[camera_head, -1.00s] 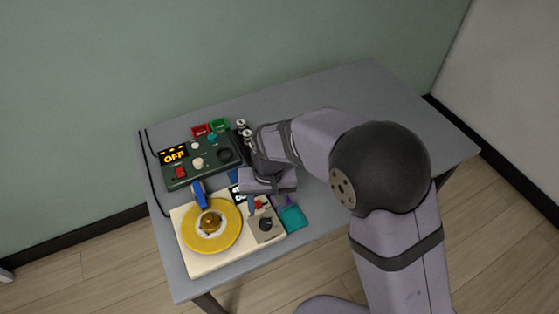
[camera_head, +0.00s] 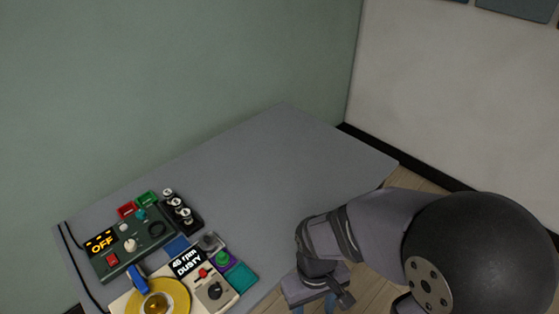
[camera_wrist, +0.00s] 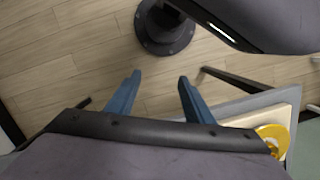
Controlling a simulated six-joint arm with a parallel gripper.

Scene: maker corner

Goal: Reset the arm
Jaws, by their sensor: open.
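My gripper (camera_wrist: 155,85) is open in the wrist view, with its two blue fingers apart and nothing between them. It points down at the wood floor (camera_wrist: 75,60), beyond the table's edge. In the head view my gripper (camera_head: 318,303) hangs at the near side of the grey table (camera_head: 270,170), right of the devices and clear of them. Its fingertips are partly cut off by the lower frame edge there.
On the table's left stand a dark green control box (camera_head: 120,240) reading "OFF", and a cream turntable with a yellow disc (camera_head: 165,297). Red (camera_head: 127,209) and green (camera_head: 147,198) trays lie behind. The table's right half is bare.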

